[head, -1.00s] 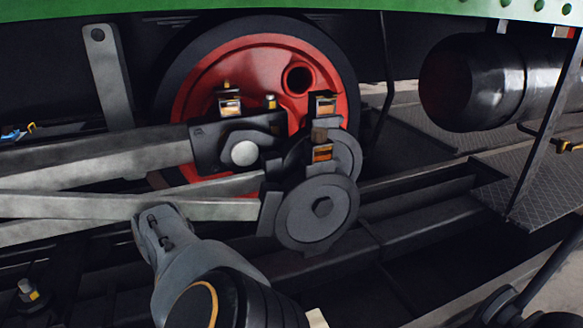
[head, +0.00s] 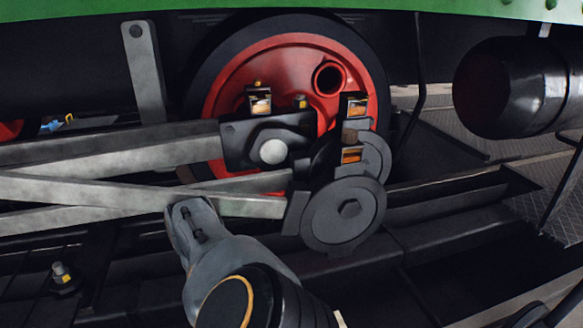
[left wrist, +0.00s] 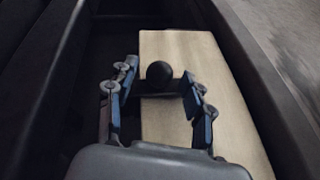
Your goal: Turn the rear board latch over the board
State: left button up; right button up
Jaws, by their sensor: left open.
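In the left wrist view a pale wooden board (left wrist: 200,115) runs lengthwise in a dark channel. A round black knob (left wrist: 160,73), apparently the latch's, shows over the left part of the board. A dark bar (left wrist: 160,95) shows just below it in the picture, partly hidden by my gripper. My left gripper (left wrist: 159,76) is open, with one blue-grey finger on each side of the knob. I cannot tell whether the fingers touch it. In the head view my arm comes up from the bottom, but no fingers show. The board and latch cannot be made out there.
In the head view a red wheel (head: 287,70) stands behind grey rods (head: 110,145) and a dark round disc (head: 342,215). A black cylinder (head: 505,88) hangs at right.

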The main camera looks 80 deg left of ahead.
pick_arm(q)
jog(key=v, duration=1.2)
jog(key=shift+f, duration=0.1)
